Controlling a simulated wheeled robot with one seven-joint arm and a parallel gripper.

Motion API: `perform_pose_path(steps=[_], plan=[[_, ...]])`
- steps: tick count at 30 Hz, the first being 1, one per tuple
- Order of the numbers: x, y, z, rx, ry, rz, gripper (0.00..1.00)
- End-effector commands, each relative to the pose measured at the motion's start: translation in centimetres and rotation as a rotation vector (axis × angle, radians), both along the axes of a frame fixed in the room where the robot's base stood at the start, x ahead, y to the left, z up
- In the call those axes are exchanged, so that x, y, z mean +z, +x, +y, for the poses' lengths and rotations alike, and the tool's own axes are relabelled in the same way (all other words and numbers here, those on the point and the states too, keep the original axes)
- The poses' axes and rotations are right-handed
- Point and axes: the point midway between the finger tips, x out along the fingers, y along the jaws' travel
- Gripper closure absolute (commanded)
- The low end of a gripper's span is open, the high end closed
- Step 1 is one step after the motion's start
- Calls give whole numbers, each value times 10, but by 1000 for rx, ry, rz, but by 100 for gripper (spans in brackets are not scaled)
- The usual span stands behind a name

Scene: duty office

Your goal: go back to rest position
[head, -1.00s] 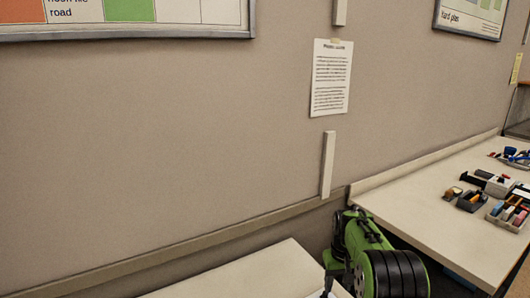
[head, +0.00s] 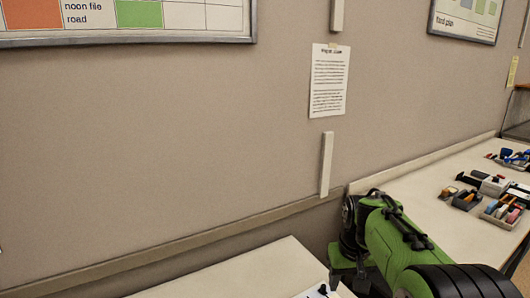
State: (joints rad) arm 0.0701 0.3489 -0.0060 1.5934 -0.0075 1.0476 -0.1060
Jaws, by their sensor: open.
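My green and black arm (head: 400,240) rises at the lower right of the head view, in front of the gap between two pale desks. I cannot make out my gripper's fingers in this view. The task names no other object.
The near pale desk (head: 235,277) fills the bottom middle, with a small white and black item (head: 318,291) at its right edge, cut off by the frame. The right desk (head: 415,192) holds a tape dispenser (head: 466,199), a tray of markers (head: 503,212) and other stationery. A grey wall with a pinned sheet (head: 328,80) stands behind.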

Motion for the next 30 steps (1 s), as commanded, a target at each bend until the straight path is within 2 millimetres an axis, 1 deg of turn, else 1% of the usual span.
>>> perform_pose_path(steps=[1, 2, 3, 5, 6, 7, 8, 9, 11, 12, 15, 18, 20, 30], plan=[[16, -17, 3, -1, -1, -27, 53], [24, -28, 6, -3, 0, -43, 53], [35, -45, 9, -5, 0, -64, 53], [50, -75, 13, -8, 1, -102, 53], [58, -96, 16, -11, 2, -130, 53], [62, -113, 18, -13, 3, -149, 53], [66, -129, 20, -16, 4, -169, 53], [68, -151, 23, -17, 6, -196, 53], [67, -183, 26, -21, 9, -235, 53], [64, -202, 27, -23, 11, -260, 53], [53, -238, 30, -29, 17, -307, 53], [43, -258, 31, -32, 21, -335, 53], [40, -262, 31, -33, 21, -341, 53], [40, -263, 31, -33, 21, -340, 53]])
